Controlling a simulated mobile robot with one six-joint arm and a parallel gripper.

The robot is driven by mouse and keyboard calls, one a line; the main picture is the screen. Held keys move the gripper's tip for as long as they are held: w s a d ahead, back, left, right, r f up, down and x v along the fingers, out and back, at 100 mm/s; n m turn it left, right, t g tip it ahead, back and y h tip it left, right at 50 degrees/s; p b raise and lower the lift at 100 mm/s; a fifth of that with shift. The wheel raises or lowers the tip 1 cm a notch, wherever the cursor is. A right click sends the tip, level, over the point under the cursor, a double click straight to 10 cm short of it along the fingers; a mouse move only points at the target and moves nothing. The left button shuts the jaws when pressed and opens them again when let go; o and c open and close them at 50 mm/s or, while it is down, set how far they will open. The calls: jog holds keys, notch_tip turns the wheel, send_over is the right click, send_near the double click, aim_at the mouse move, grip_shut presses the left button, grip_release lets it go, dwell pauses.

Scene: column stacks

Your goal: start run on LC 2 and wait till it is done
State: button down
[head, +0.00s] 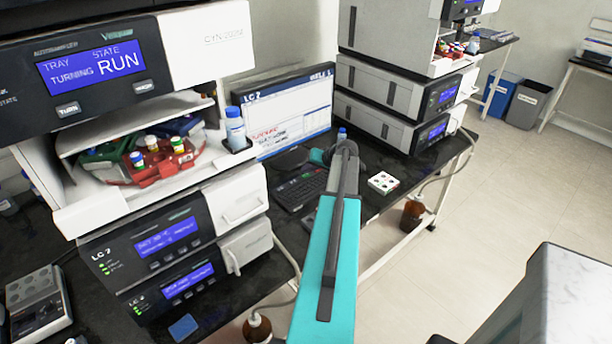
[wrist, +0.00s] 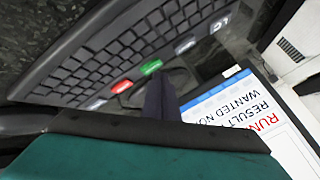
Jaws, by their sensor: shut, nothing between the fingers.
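The LC 2 stack stands at the left in the head view. Its top module's display (head: 92,70) reads TRAY TURNING, STATE RUN. Two lower modules (head: 165,255) carry the LC 2 label and lit blue displays. The LC 2 monitor (head: 290,112) shows a window with red text; in the wrist view the screen (wrist: 250,115) reads "RUN" and "RESULT WANTED", partly cut off. The keyboard (head: 298,190) lies before it. My gripper (wrist: 158,92) is shut and empty, its tip beside the green key (wrist: 151,66). The red key (wrist: 122,86) is left of it. I cannot tell whether it touches the keyboard.
A red vial tray (head: 150,165) sits in the open bay of the stack. A second stack (head: 395,95) stands beyond the monitor.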

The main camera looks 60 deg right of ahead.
jog(key=shift+r, duration=0.3)
jog(key=shift+r, duration=0.1)
jog(key=shift+r+p, duration=0.7)
jog(key=shift+r, duration=1.7)
